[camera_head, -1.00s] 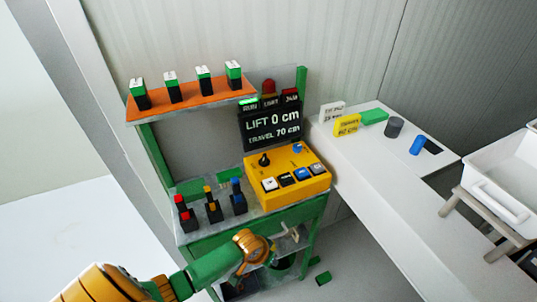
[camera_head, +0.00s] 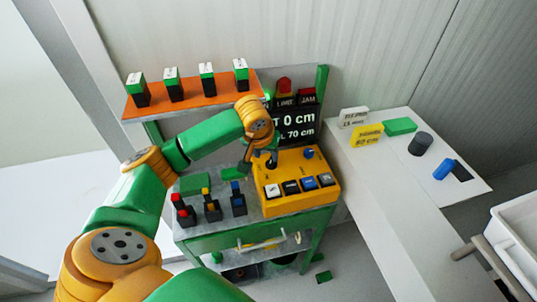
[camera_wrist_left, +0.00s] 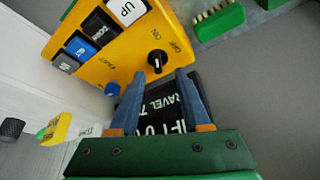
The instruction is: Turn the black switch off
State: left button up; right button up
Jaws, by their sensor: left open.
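The black switch (camera_wrist_left: 156,61) is a small rotary knob with a white mark, on the yellow control box (camera_head: 286,195). ON and OFF labels are printed beside it in the left wrist view. My left gripper (camera_wrist_left: 160,82) is open, with its two blue-grey fingers pointing at the knob. The knob lies just beyond the fingertips, roughly between them, and the fingers look apart from it. In the head view my left gripper (camera_head: 264,160) hangs over the back left of the box, and the arm partly hides the knob there.
Blue, black and white buttons (camera_head: 308,184) line the box's front. A blue knob (camera_wrist_left: 112,89) sits on the same face. A dark display (camera_head: 300,122) stands behind. Three coloured levers (camera_head: 212,206) stand left of the box. An orange shelf (camera_head: 190,104) holds several green-black blocks.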

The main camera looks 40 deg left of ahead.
aim_at(270, 164)
pick_arm(q)
jog(key=x, duration=0.3)
jog(key=p+x, duration=0.1)
jog(key=shift+d+f, duration=0.3)
jog(key=shift+d, duration=0.1)
jog(key=shift+w+a+f, duration=0.2)
jog(key=shift+a+f, duration=0.1)
jog(key=shift+f, duration=0.4)
grip_shut()
